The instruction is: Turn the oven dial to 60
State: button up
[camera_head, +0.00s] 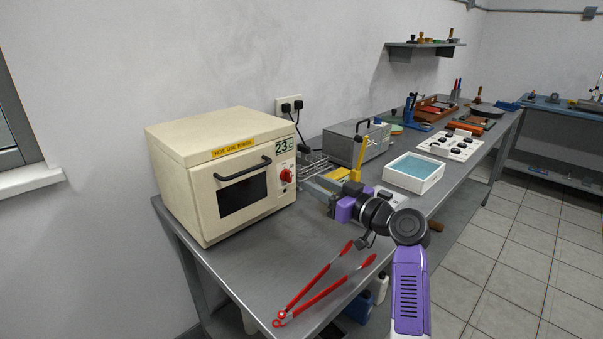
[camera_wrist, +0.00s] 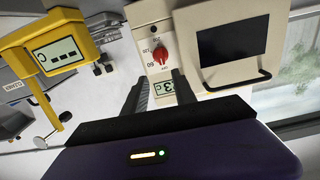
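The cream oven (camera_head: 218,205) stands at the left end of the metal bench, door shut, its display (camera_head: 284,146) reading about 23. The red dial (camera_head: 286,176) is on the oven's right front panel, below the display. The wrist view shows the red dial (camera_wrist: 160,55) with printed numbers around it, one looking like 60. The dial's exact pointer setting is too small to tell. My gripper (camera_head: 316,186) is right of the dial in the head view. In the wrist view my gripper (camera_wrist: 159,80) is open and empty, its fingers apart from the dial.
Red-handled tongs (camera_head: 322,288) lie at the bench's front. A yellow meter (camera_wrist: 57,52) with dashes on its display is near my gripper. A wire rack (camera_head: 313,165), a grey box (camera_head: 357,142) and a white tray (camera_head: 416,174) of blue liquid stand to the right.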

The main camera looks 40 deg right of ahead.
aim_at(291, 174)
jog(key=shift+n, duration=0.3)
jog(key=shift+w+a+f, duration=0.1)
jog(key=shift+w+a, duration=0.1)
jog(key=shift+w, duration=1.75)
jog(key=shift+w+a+f, duration=0.1)
jog(key=shift+w+a, duration=0.05)
jog(key=shift+w, duration=1.75)
jog(key=shift+r, duration=0.1)
grip_shut()
